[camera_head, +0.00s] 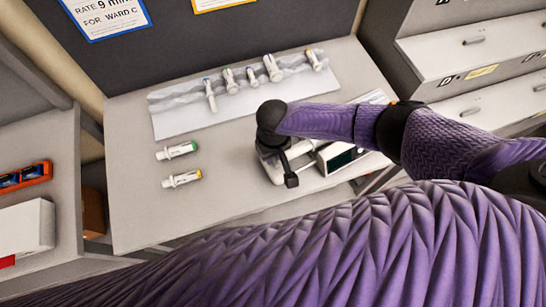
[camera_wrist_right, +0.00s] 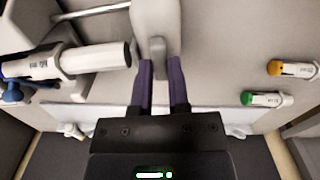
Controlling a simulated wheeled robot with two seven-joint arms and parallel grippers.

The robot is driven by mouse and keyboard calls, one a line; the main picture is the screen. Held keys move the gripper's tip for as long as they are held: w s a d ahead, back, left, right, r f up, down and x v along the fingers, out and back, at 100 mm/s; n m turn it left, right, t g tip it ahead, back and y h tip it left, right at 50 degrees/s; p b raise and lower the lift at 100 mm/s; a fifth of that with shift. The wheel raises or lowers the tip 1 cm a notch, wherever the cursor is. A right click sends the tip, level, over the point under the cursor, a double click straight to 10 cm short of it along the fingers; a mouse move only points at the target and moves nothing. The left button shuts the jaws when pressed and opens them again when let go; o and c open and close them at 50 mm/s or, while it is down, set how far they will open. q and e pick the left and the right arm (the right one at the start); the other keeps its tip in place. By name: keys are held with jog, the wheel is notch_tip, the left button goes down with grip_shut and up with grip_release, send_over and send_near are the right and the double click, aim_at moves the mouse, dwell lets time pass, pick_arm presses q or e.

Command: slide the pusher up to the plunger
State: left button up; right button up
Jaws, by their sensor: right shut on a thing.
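My right gripper (camera_wrist_right: 160,65) has its two purple fingers closed on the grey pusher (camera_wrist_right: 155,22) in the right wrist view. A white syringe (camera_wrist_right: 82,61) lies to the left of the pusher, with its dark round plunger end (camera_wrist_right: 127,54) facing it. The plunger end appears very close to the pusher; I cannot tell whether they touch. In the head view the pump (camera_head: 275,167) stands on the table, partly covered by my right arm. The right fingers, the pusher and the syringe are hard to make out there. My left gripper is not in view.
Two loose syringes, one with a green end (camera_head: 177,150) and one with a yellow end (camera_head: 182,179), lie on the table (camera_head: 135,215) left of the pump. Several more lie on a pale mat (camera_head: 172,122) behind. Drawers (camera_head: 475,50) stand at the right.

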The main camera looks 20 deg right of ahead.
aim_at(275, 158)
jog(key=shift+d, duration=0.25)
dwell(0.3)
jog(key=o, duration=0.7)
jog(key=shift+c, duration=0.2)
notch_tip(275, 158, up, 7)
jog(key=p, duration=0.8)
jog(key=shift+r, duration=0.2)
jog(key=shift+f, duration=0.2)
